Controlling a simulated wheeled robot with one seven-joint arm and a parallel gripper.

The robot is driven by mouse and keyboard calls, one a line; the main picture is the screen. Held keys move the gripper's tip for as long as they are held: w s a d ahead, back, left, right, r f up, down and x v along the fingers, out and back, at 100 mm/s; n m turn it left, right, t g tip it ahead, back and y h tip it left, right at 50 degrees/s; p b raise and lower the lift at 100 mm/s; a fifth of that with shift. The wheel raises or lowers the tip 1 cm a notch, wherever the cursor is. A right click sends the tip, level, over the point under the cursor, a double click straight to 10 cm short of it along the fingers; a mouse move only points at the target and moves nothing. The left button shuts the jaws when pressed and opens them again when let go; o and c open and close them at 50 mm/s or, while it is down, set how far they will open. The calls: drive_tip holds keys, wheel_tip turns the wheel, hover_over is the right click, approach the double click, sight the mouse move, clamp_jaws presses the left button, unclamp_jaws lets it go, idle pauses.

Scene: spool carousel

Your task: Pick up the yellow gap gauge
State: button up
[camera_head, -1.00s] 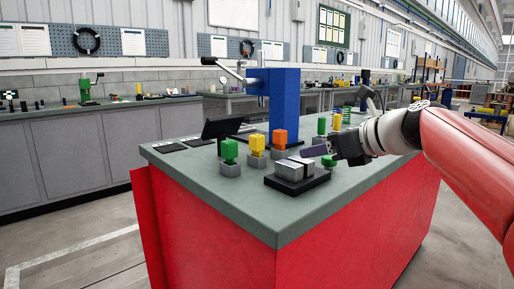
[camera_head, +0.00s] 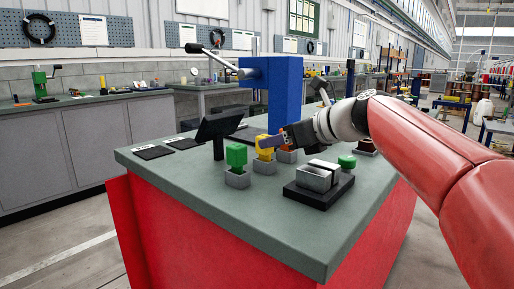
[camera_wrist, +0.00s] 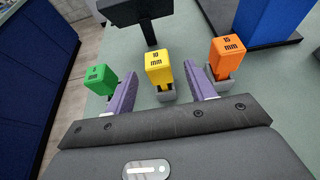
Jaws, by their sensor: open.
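The yellow gap gauge (camera_wrist: 158,68) stands upright in a small grey holder (camera_wrist: 166,92) in the wrist view, marked "10 mm". My gripper (camera_wrist: 160,80) is open, with one purple finger on each side of the yellow gauge. Both fingers appear apart from it. In the head view my gripper (camera_head: 270,143) reaches in from the right at the gauge's height.
A green gauge (camera_wrist: 98,80) stands left and an orange gauge (camera_wrist: 227,56) right, close outside my fingers. A dark screen (camera_head: 218,128) and a blue press (camera_head: 285,90) stand behind. A metal block on a black base (camera_head: 318,180) sits in front.

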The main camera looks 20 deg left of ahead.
drive_tip(key=x, duration=0.6)
drive_tip(key=shift+s+a+f, duration=0.1)
drive_tip(key=shift+a+f, duration=0.1)
drive_tip(key=shift+f, duration=0.1)
drive_tip(key=c, duration=1.2)
